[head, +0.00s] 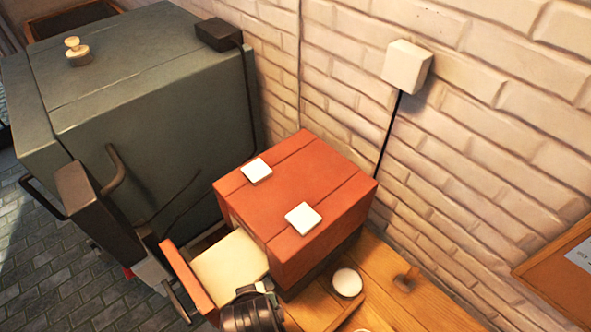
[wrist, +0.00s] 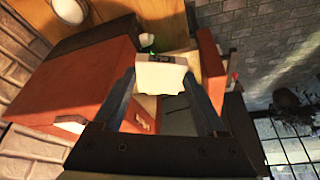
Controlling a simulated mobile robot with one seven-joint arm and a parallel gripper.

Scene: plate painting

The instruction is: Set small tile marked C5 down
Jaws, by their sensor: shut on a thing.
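My gripper (wrist: 161,80) is shut on a small cream-white tile (wrist: 160,74), held between its two fingers in the wrist view. The tile has a small dark and green mark along its upper edge, too small to read as C5. In the head view, a dark part of my arm (head: 252,313) shows at the bottom edge, by the near end of an open drawer (head: 228,268); the held tile cannot be made out there. In the wrist view the red-fronted drawer (wrist: 209,62) lies just right of and behind the tile.
A red cabinet (head: 300,190) bears two white square tiles, one at the back (head: 256,171) and one nearer (head: 303,217). A round white piece (head: 347,282) lies on the wooden table (head: 385,305). A large grey-green kiln (head: 150,110) stands left; a brick wall rises behind.

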